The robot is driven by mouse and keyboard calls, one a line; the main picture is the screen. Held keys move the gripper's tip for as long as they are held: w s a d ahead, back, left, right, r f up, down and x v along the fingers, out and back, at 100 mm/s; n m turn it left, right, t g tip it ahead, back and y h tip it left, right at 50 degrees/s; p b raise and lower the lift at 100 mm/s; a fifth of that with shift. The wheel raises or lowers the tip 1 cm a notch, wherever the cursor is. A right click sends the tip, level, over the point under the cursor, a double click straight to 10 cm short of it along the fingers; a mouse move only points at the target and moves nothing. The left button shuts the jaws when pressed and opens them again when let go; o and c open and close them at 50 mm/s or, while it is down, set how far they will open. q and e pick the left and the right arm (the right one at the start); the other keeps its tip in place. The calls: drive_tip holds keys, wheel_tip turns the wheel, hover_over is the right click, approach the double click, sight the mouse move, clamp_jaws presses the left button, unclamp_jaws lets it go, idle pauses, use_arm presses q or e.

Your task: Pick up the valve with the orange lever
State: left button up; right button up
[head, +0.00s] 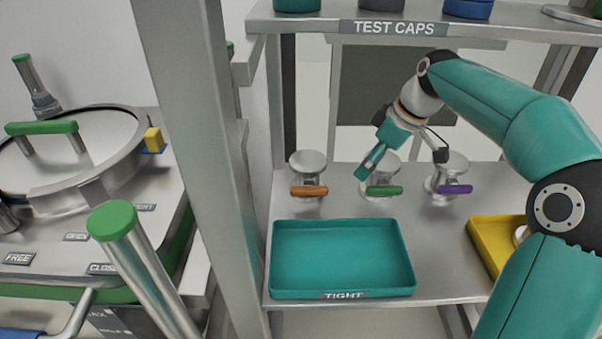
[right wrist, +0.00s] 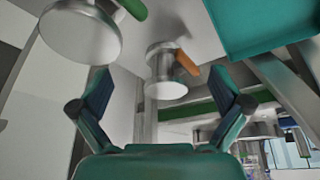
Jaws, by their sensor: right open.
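The valve with the orange lever (head: 309,191) stands upright on the metal shelf, leftmost in a row of three. It has a round silver top and its lever faces the front. In the right wrist view this valve (right wrist: 164,76) appears ahead, between the two spread fingers. My right gripper (head: 371,163) is open and empty, up and to the right of the orange-lever valve, close to the green-lever valve. Its fingers also show in the right wrist view (right wrist: 161,88), apart from the valve. My left gripper is not in view.
The green-lever valve (head: 384,190) and the purple-lever valve (head: 455,189) stand to the right. A teal tray (head: 342,284) marked TIGHT lies in front, a yellow tray (head: 485,250) at right. An upper shelf (head: 480,31) hangs above; a post (head: 190,130) stands left.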

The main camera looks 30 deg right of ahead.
drive_tip(key=p, duration=0.2)
hover_over(312, 161)
drive_tip(key=s+d, duration=0.1)
drive_tip(key=s, duration=0.2)
drive_tip(key=shift+w, duration=0.2)
drive_tip(key=x, duration=0.5)
drive_tip(key=shift+w+f, duration=0.1)
drive_tip(key=shift+w, duration=0.15)
drive_tip(key=c, duration=1.3)
drive_tip(key=shift+c, duration=0.7)
drive_tip(key=shift+r, duration=0.25)
